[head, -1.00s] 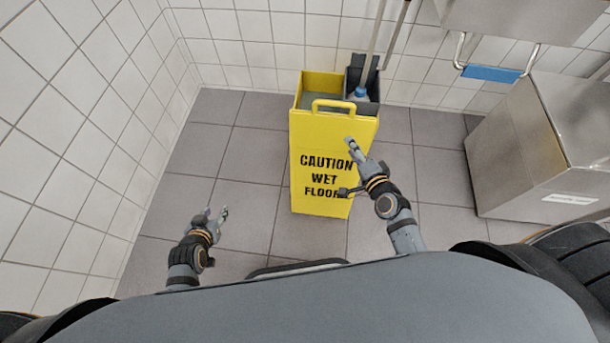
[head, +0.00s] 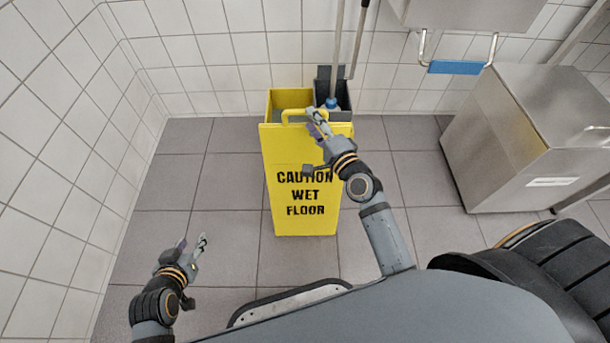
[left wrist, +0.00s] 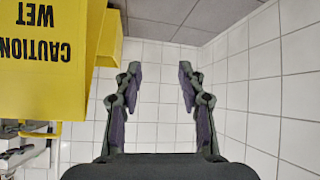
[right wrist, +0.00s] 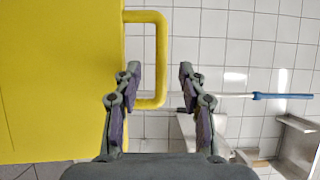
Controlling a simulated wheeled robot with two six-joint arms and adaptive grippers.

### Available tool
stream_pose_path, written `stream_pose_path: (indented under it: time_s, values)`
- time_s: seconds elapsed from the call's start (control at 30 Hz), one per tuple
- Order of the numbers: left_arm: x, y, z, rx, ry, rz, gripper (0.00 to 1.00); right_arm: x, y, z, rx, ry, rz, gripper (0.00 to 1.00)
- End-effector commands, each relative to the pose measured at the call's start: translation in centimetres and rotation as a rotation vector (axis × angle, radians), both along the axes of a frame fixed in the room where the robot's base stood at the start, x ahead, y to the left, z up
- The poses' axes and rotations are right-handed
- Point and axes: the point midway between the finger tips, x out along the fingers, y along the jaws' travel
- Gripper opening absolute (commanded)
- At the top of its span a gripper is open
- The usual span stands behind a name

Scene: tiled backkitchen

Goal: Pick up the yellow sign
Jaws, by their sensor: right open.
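The yellow sign (head: 300,170) reads "CAUTION WET FLOOR" and stands upright against the front of the mop bucket. It also shows large in the right wrist view (right wrist: 60,80) and upside down in the left wrist view (left wrist: 40,75). Its loop handle (right wrist: 162,45) is at the top. My right gripper (head: 316,118) is open at the handle; in the right wrist view (right wrist: 158,70) the handle's bar appears between the fingertips, not clamped. My right forearm covers part of the sign's right edge. My left gripper (head: 195,243) is open and empty, low and left of the sign.
The yellow mop bucket (head: 290,97) stands behind the sign, near the tiled back wall, with upright mop handles (head: 360,40). A steel cabinet (head: 500,150) stands at the right, below a steel basin with a blue-gripped bar (head: 455,67). The grey floor at left is clear.

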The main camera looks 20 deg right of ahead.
Motion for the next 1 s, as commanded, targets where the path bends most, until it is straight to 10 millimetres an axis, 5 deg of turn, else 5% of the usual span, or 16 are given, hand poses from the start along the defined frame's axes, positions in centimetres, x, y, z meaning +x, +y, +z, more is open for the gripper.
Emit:
stream_pose_path:
  time_s: [0.23,0.5,0.8,1.0]
  values:
    - [2.2,0.2,2.3,0.004,-0.115,0.008,0.40,4.0,0.9,0.1,0.002,-0.003,-0.001,0.41]
    - [2.4,0.2,2.7,0.005,-0.132,0.009,0.40,4.5,1.0,0.1,-0.001,-0.001,-0.002,0.41]
    - [2.4,0.2,2.7,0.005,-0.131,0.009,0.40,4.5,1.0,0.1,0.000,-0.001,-0.002,0.02]
    - [2.4,0.2,2.7,0.005,-0.131,0.008,0.40,4.4,0.9,0.0,-0.001,0.000,-0.002,0.00]
